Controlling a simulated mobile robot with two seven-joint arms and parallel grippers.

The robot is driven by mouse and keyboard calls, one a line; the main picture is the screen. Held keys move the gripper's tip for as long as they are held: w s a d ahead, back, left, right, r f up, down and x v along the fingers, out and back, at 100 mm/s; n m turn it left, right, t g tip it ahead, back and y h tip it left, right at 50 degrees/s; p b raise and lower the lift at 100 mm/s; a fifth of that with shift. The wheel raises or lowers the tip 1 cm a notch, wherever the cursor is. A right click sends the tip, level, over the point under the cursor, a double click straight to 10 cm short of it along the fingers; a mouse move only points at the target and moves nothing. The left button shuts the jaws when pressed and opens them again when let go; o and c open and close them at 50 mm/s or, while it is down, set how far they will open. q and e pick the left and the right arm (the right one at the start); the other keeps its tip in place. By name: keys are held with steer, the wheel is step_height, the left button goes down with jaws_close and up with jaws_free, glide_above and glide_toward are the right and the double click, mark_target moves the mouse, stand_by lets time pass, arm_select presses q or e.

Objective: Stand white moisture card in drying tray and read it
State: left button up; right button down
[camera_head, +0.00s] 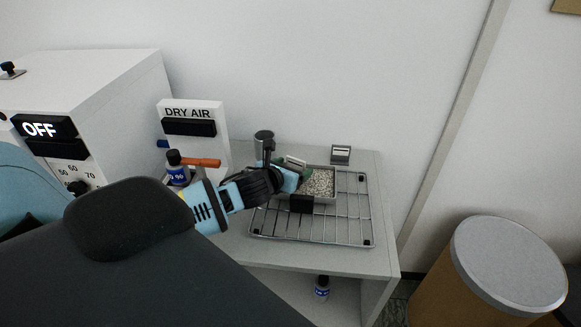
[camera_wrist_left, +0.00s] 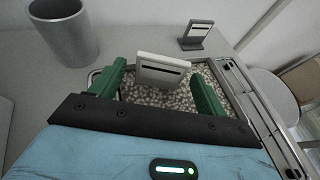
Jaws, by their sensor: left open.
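The white moisture card (camera_wrist_left: 163,70) stands roughly upright, its lower edge in the pale beads of the drying tray (camera_wrist_left: 226,90). A dark strip runs across its face; no reading can be made out. In the head view the card (camera_head: 296,160) shows only partly behind my left gripper (camera_head: 288,176), and the tray (camera_head: 336,184) is partly covered by it. In the left wrist view my left gripper (camera_wrist_left: 158,72) is open, with one green finger on each side of the card and a gap to it on both sides. My right gripper is not in view.
The tray sits on a wire rack (camera_head: 350,232) on a grey table. A small dark stand with a pale card (camera_head: 340,154) is behind it. A metal cup (camera_wrist_left: 65,32), a blue bottle (camera_head: 178,172) and the DRY AIR panel (camera_head: 214,108) stand left. A bin (camera_head: 508,262) is right.

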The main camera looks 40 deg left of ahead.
arm_select(q)
steer(key=shift+r, duration=0.25)
steer(key=p+v, duration=0.1)
steer(key=v, duration=1)
steer(key=shift+s+r, duration=0.15)
steer(key=shift+s, duration=0.3)
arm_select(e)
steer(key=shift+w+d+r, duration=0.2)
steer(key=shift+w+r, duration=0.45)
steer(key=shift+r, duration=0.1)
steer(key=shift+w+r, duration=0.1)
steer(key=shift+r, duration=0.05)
